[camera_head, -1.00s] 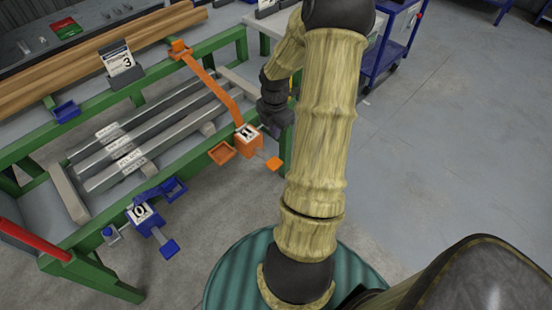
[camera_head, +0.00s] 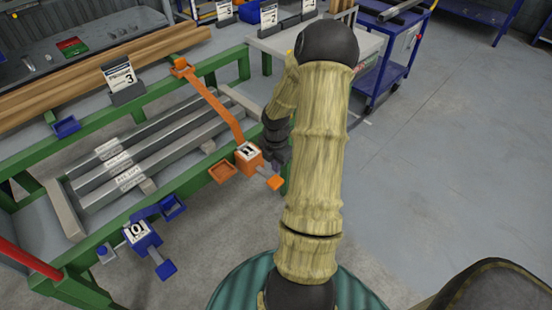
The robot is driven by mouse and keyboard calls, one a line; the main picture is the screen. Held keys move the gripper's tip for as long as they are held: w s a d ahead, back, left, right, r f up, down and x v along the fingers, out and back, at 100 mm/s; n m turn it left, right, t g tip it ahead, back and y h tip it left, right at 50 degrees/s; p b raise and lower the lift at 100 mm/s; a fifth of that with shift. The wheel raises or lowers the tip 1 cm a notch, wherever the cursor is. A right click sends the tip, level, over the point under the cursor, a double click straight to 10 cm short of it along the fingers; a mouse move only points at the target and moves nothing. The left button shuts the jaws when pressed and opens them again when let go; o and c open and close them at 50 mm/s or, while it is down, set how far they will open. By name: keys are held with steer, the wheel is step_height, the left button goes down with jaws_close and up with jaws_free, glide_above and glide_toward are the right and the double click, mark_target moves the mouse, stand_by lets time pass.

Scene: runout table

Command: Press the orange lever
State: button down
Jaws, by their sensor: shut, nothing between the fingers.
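The orange device is a box (camera_head: 249,156) with a black-and-white number label, on the green table's front rail. A short orange lever with a flat pad (camera_head: 275,183) sticks out from it to the lower right. A long orange arm (camera_head: 218,105) runs from the box up to the back rail, and an orange tray (camera_head: 222,171) sits at its left. My gripper (camera_head: 273,166) is shut and empty, pointing down beside the box, just above the lever pad in the picture. Whether it touches the lever I cannot tell.
A blue device (camera_head: 142,235) with a similar lever pad (camera_head: 166,270) is on the front rail to the left. Grey bars (camera_head: 130,160) lie across the green table (camera_head: 205,180). A blue cart (camera_head: 385,60) stands behind my arm. The floor at right is clear.

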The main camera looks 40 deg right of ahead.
mark_target(276, 182)
step_height(276, 182, down, 6)
steer(key=shift+f+b, duration=0.1)
steer(key=shift+b, duration=0.65)
